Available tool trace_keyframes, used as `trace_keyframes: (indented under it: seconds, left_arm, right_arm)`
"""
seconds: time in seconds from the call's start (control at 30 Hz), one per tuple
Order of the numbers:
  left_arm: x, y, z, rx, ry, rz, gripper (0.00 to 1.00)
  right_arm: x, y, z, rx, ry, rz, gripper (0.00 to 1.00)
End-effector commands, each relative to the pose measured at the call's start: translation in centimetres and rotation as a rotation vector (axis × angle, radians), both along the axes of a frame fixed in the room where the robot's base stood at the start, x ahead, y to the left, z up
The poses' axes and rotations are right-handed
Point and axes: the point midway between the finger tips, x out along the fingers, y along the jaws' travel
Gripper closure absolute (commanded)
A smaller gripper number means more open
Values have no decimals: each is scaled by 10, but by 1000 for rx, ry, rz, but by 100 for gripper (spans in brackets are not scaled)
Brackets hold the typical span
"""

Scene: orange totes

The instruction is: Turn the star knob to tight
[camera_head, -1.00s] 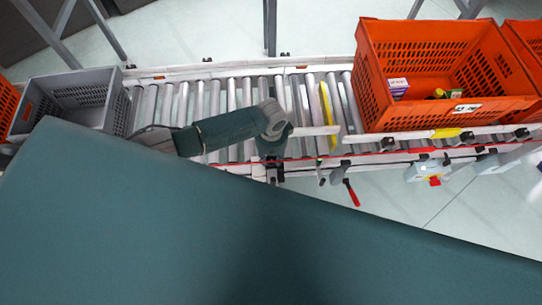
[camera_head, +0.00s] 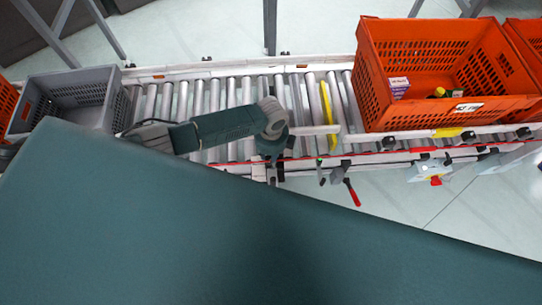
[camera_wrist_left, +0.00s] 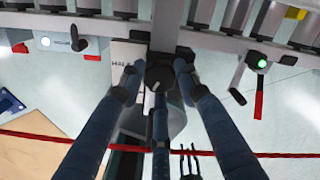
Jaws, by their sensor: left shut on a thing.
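The star knob (camera_wrist_left: 159,72) is a dark round knob with a small white mark, on the conveyor's side rail in the left wrist view. My left gripper (camera_wrist_left: 159,80) has its dark blue fingers closed around it, one on each side and one from below. The fingers hide part of the knob's rim. In the head view my left gripper (camera_head: 272,170) is at the near rail, below the bent arm, and the knob is hidden there. My right gripper is not in view.
A red-handled lever (camera_head: 351,191) hangs from the near rail to the right of my gripper. A red cord (camera_wrist_left: 285,155) runs along the rail. An orange tote (camera_head: 375,95) holding small items and a grey crate (camera_head: 35,93) stand on the rollers, with bare rollers between.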

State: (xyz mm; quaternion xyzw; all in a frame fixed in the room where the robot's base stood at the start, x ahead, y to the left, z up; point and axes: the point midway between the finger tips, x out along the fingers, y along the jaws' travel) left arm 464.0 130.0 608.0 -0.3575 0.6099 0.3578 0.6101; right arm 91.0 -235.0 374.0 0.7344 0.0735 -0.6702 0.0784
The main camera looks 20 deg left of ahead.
Motion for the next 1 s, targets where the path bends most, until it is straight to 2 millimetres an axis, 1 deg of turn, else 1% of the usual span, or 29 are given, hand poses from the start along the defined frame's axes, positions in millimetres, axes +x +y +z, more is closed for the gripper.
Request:
trace_keyframes:
  seconds: [0.03,0.3,0.8,0.83,0.9,1.0]
  left_arm:
    - [2,-5,2,-10,-6,-25,94]
    - [1,-5,2,-11,-4,-104,94]
    - [1,-6,2,-11,-3,-120,94]
    - [1,-6,2,-11,-3,-120,62]
    - [1,-5,2,-10,-4,-119,49]
    - [0,-4,1,-7,-2,-118,49]
  right_arm:
    - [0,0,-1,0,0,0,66]
    - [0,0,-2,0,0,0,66]
    - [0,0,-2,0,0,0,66]
    - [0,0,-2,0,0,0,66]
    - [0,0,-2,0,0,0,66]
    - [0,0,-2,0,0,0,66]
